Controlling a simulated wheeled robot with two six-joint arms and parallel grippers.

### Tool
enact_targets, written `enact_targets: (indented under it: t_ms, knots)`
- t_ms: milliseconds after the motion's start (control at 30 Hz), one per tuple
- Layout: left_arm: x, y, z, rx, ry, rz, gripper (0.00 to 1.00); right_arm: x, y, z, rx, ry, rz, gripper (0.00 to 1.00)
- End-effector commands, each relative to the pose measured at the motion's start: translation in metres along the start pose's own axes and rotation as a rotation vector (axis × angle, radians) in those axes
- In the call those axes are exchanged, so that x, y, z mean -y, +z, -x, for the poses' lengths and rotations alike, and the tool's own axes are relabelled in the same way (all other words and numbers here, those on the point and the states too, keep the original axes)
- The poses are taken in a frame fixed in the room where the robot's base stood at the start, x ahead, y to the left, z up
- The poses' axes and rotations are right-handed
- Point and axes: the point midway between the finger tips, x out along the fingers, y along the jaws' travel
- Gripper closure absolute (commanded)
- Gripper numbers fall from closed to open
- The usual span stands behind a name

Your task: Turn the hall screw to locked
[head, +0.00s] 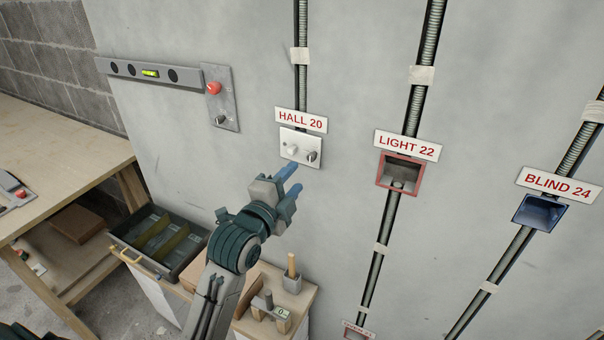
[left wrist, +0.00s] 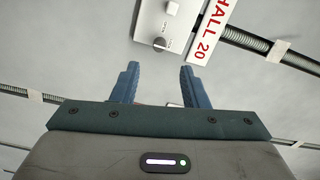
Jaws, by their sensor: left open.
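The hall plate (head: 300,147) is a white plate on the grey wall under the HALL 20 sign (head: 301,120). It carries a pale round knob (head: 292,150) on the left and a dark grey slotted screw (head: 312,156) on the right. In the left wrist view the screw (left wrist: 159,45) shows beyond the fingertips, near the plate's lower edge. My left gripper (head: 292,179) is open and empty, just below the plate and apart from it. Its two blue fingers (left wrist: 160,75) are spread in the left wrist view. My right gripper is not in view.
To the right are a red-framed box (head: 381,172) under LIGHT 22 and a blue box (head: 540,211) under BLIND 24. A control panel with a red button (head: 214,88) is at upper left. A drawer unit (head: 118,240) and small bench with tools (head: 300,290) stand below.

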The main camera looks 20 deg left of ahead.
Motion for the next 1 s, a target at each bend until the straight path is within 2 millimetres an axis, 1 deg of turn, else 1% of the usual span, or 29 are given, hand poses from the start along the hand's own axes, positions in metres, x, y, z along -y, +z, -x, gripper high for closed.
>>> enact_targets:
  t_ms: [33,100,233,767,867,967,1000]
  knots:
    - [-0.002,0.001,0.009,0.000,-0.001,-0.003,0.60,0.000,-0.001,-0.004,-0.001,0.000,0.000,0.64]
    - [-0.002,0.001,0.018,0.001,0.001,-0.003,0.60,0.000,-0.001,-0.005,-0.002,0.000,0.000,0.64]
    - [0.000,0.000,0.027,0.001,0.000,-0.001,0.60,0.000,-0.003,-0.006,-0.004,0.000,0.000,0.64]
    - [0.000,0.000,0.029,0.001,0.002,0.001,0.60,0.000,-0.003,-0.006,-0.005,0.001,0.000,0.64]
    - [-0.013,0.003,0.033,0.013,0.043,0.041,0.60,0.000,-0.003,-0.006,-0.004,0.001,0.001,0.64]
    - [-0.050,0.011,0.047,0.058,0.159,0.162,0.60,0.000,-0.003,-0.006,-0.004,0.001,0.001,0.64]
    - [-0.071,0.015,0.057,0.091,0.225,0.236,0.60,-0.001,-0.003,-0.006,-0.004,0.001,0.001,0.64]
